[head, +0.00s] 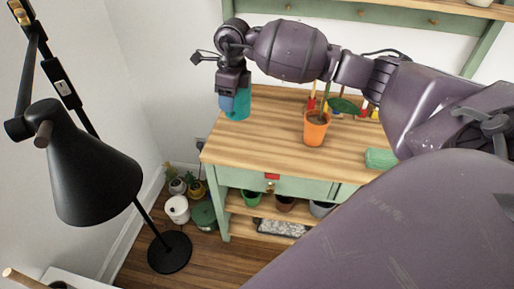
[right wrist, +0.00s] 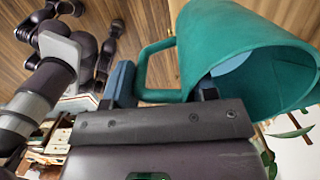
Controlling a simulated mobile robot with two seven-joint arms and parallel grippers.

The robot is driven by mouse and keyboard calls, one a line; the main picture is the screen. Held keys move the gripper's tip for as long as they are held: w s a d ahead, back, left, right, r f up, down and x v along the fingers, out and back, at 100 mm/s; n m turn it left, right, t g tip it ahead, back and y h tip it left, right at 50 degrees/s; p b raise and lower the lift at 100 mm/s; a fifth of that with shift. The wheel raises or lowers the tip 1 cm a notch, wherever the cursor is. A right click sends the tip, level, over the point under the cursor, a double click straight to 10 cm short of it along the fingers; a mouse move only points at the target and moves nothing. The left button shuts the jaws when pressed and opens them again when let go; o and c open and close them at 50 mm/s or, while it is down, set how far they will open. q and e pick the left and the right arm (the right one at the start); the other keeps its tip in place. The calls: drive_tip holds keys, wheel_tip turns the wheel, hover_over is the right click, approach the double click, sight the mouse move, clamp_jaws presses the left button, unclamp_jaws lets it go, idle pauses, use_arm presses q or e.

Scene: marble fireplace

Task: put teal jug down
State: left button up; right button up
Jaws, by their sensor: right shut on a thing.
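The teal jug (head: 240,105) is at the back left of the wooden-topped workbench (head: 262,135). My right gripper (head: 233,98) points down at it from above and is shut on it. In the right wrist view the jug (right wrist: 243,50) lies across the top right, its wide mouth towards the right and its looped handle (right wrist: 148,62) at its left, near the blue finger pad. My right gripper (right wrist: 163,90) is at the jug's handle side. I cannot tell whether the jug's base touches the bench top. My left gripper is not in view.
An orange pot (head: 316,130) with a leafy plant stands on the bench, right of the jug. A green block-like thing (head: 380,158) lies near the right. A black floor lamp (head: 95,180) stands at the left. The bench's front left is bare. Several pots sit below.

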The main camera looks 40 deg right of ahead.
drive_tip(key=d+m, duration=0.1)
drive_tip(key=d+r+m, duration=0.1)
drive_tip(key=m, duration=0.1)
drive_tip(key=w+d+m, duration=0.1)
drive_tip(key=m, duration=0.1)
drive_tip(key=shift+w+r+h+p, duration=0.1)
drive_tip(key=shift+r+h+p, duration=0.2)
drive_tip(key=shift+w+d+r+m, duration=0.1)
drive_tip(key=shift+d+m, duration=0.25)
drive_tip(key=shift+m, duration=0.25)
drive_tip(key=shift+w+d+m, duration=0.1)
drive_tip(key=shift+d+m, duration=0.2)
drive_tip(key=shift+m, duration=0.3)
wheel_tip(320, 180, down, 20)
drive_tip(key=shift+r+b, duration=0.1)
drive_tip(key=shift+b, duration=0.25)
drive_tip(key=o, duration=1.4)
